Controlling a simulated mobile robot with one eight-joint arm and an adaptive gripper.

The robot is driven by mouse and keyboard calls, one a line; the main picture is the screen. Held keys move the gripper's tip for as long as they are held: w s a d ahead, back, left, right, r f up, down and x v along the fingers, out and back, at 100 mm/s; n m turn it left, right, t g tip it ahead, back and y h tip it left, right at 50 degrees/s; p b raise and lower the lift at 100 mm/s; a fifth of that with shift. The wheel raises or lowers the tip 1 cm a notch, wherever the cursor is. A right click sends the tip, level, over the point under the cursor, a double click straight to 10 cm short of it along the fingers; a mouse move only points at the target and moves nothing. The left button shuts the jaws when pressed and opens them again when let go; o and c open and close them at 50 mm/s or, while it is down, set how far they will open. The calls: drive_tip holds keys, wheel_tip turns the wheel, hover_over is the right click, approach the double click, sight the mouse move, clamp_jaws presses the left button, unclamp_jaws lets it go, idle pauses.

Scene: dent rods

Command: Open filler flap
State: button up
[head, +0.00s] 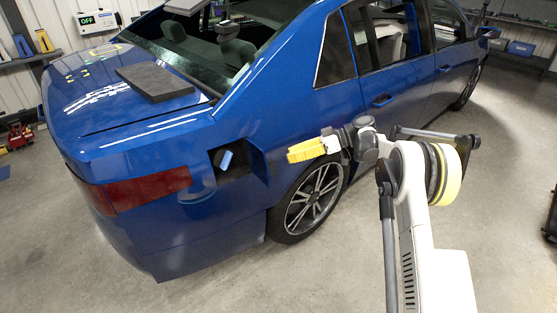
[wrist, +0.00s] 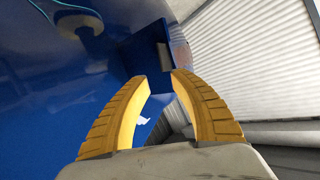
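The filler flap (head: 261,161) is a blue panel on the rear side of the blue car (head: 225,110). It appears to stand out from the body, at the right edge of a dark filler recess (head: 241,168). A lighter blue piece (head: 226,159) shows inside the recess. My gripper (head: 290,155) is to the right of the flap, its yellow fingers pointing left and apparently clear of it. In the wrist view, the fingers of my gripper (wrist: 160,77) are apart with nothing between them.
The rear wheel (head: 313,200) is below my gripper. A dark flat pad (head: 155,81) lies on the boot lid. The red tail light (head: 148,188) is left of the recess. The grey floor (head: 330,275) beside the car is open.

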drive_tip(key=v, duration=0.5)
drive_tip(key=shift+d+r, duration=0.15)
drive_tip(key=shift+d, duration=0.2)
drive_tip(key=s+a+r+m+t+h, duration=0.25)
drive_tip(key=s+r+m+h, duration=0.5)
drive_tip(key=s+r, duration=0.7)
drive_tip(key=s+d+f+m+t+h, duration=0.1)
drive_tip(key=s+d+f+m+h, duration=0.1)
drive_tip(key=s, duration=0.6)
drive_tip(key=s+d+f+m+t+h, duration=0.2)
drive_tip(key=s+d, duration=0.1)
drive_tip(key=s, duration=0.6)
drive_tip(key=s+d+f+m+t+h, duration=0.1)
drive_tip(key=s+d+f+m+h, duration=0.1)
drive_tip(key=s, duration=0.7)
drive_tip(key=shift+s+d+f+m, duration=0.25)
drive_tip(key=shift+d+f+m, duration=0.15)
drive_tip(key=shift+f, duration=0.25)
